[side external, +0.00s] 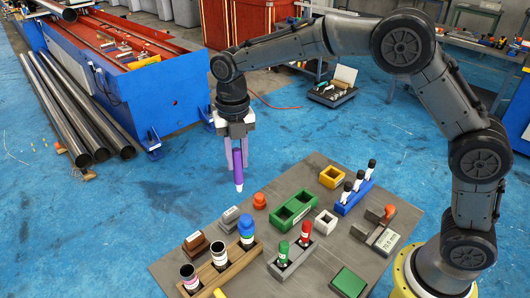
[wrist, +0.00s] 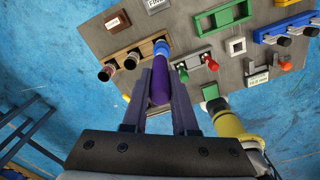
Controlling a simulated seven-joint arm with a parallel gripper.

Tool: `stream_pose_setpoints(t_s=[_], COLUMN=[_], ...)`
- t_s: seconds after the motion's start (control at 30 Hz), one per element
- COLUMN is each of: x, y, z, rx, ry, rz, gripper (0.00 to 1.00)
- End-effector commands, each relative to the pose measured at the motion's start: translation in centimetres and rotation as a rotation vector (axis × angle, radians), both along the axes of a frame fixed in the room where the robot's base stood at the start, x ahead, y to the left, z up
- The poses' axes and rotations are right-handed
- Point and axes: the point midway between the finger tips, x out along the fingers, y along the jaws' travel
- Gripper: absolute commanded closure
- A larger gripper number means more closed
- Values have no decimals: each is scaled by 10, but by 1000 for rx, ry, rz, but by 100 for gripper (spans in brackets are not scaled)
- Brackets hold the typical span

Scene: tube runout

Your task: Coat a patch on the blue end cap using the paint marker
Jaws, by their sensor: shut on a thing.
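My gripper (side external: 237,158) is shut on a purple paint marker (side external: 238,172), which points down with its white tip in the air. In the wrist view, my gripper (wrist: 160,80) has the purple marker (wrist: 159,88) between its fingers. The blue end cap (side external: 246,225) tops the rightmost tube in a brown rack (side external: 232,266), below the marker in the side view. In the wrist view, the blue end cap (wrist: 160,46) shows just beyond the marker, which partly overlaps it. Marker and cap look apart in the side view.
Two dark-topped tubes (side external: 219,250) share the rack. Nearby on the grey board (side external: 180,265) stand a grey holder with green and red markers (side external: 282,250), an orange piece (side external: 259,200), a green bin (side external: 293,210) and a blue block (side external: 352,200). The air around my gripper is clear.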

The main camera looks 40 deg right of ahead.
Motion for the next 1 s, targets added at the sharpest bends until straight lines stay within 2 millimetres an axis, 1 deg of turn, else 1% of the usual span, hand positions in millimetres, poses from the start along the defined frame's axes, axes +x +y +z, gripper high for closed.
stream_pose_setpoints(t_s=[0.03, 0.1, 0.23, 0.37, 1.0], x=[-2, -3, -4, -4, -5], y=[6, 10, 12, 11, 11], z=[-1, -2, -7, -16, -74], rx=[-1, 0, 0, -1, -1], ry=[0, 0, 1, 3, 3], rz=[14, 22, 25, 24, 23], gripper=[100, 100, 100, 100, 100])
